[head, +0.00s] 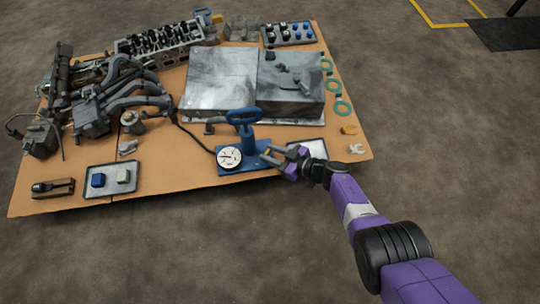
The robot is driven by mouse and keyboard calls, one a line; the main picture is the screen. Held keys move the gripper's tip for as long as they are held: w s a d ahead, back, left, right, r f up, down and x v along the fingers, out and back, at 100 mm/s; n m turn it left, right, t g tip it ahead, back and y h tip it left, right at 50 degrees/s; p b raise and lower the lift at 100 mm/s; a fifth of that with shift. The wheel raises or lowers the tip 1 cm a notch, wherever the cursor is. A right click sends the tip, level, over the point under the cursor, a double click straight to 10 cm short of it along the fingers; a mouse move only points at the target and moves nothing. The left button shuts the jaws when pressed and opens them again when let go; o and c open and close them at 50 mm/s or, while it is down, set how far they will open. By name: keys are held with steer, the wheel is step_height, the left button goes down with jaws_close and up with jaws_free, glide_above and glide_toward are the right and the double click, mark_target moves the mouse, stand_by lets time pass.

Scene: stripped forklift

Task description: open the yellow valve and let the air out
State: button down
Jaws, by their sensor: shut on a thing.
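A blue hand pump (243,135) with a loop handle stands on a blue base plate (262,166) near the front edge of the cardboard. A round white gauge (229,157) sits at its left. My gripper (269,154) reaches in from the right, at the pump's right side. It is shut on the small yellow valve (271,148), of which only a little yellow shows between the fingertips. The fingers hide most of the valve, so I cannot tell how far it is turned.
A black hose runs from the gauge up to the left. A grey metal box (220,82) lies behind the pump. A tray (111,179) with a blue and a white block is at the front left. A tray (313,148) is partly behind my gripper. Open floor lies in front.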

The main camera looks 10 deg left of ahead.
steer(key=shift+r+n+g+y+b, duration=0.15)
steer(key=shift+n+g+y+b, duration=0.15)
steer(key=shift+n+g+b, duration=0.3)
steer(key=c, duration=1)
jaws_free()
steer(key=shift+d, duration=0.15)
steer(key=p+v, duration=0.5)
steer(key=v, duration=0.2)
steer(key=shift+d, duration=0.3)
steer(key=shift+s, duration=0.1)
